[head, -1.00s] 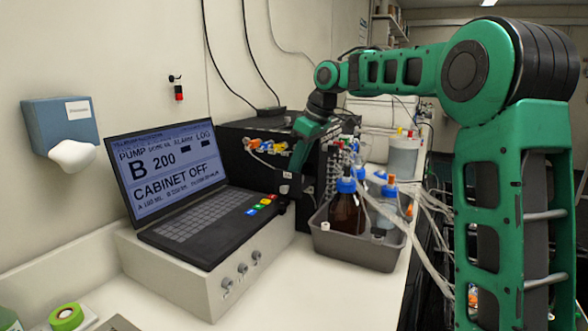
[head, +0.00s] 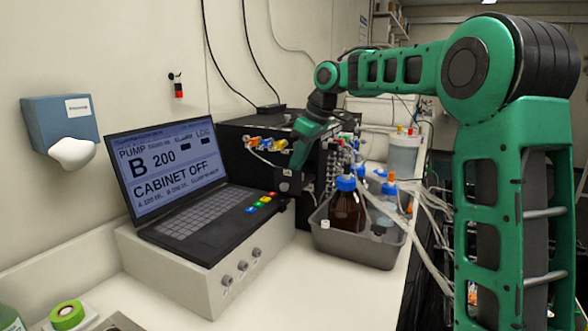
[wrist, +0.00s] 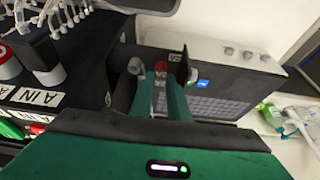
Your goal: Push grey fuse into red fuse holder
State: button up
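In the wrist view, my gripper (wrist: 160,72) reaches forward with its two fingers apart and a gap between the dark tips. A small red piece (wrist: 160,67), which looks like the red fuse holder, shows in that gap, with small white labels below it. A rounded grey piece (wrist: 135,66) is at the left fingertip. It may be the grey fuse, but I cannot tell whether it touches the finger. In the head view, my gripper (head: 291,182) points down at the front of the black cabinet (head: 240,138), beside the laptop. The fuse and holder cannot be made out there.
The laptop (head: 195,215) stands on a white box with knobs (head: 242,266), close to my gripper. A grey tray (head: 350,250) with bottles is to the right, with loose tubes beside it. The bench front (head: 310,295) is clear.

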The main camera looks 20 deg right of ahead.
jog(key=o, duration=0.4)
jog(key=v, duration=1)
jog(key=shift+d+r, duration=0.1)
jog(key=shift+r, duration=0.2)
jog(key=shift+s, duration=0.1)
jog(key=s+d+f+m+g+h, duration=0.1)
jog(key=s+d+f+m, duration=0.3)
jog(key=s+f, duration=0.5)
jog(key=s+d+f+m+g+h, duration=0.1)
jog(key=s+d+f+m, duration=0.4)
jog(key=s, duration=1.3)
jog(key=s+d+f+m+g+h, duration=0.1)
jog(key=s+d+f+m, duration=0.3)
jog(key=s+f, duration=0.9)
jog(key=shift+s+d+f+m, duration=0.1)
jog(key=shift+s+f+m, duration=0.1)
jog(key=shift+s+m, duration=0.3)
jog(key=shift+s+d+f+m, duration=0.1)
jog(key=shift+s+f+m, duration=0.1)
jog(key=shift+m, duration=0.5)
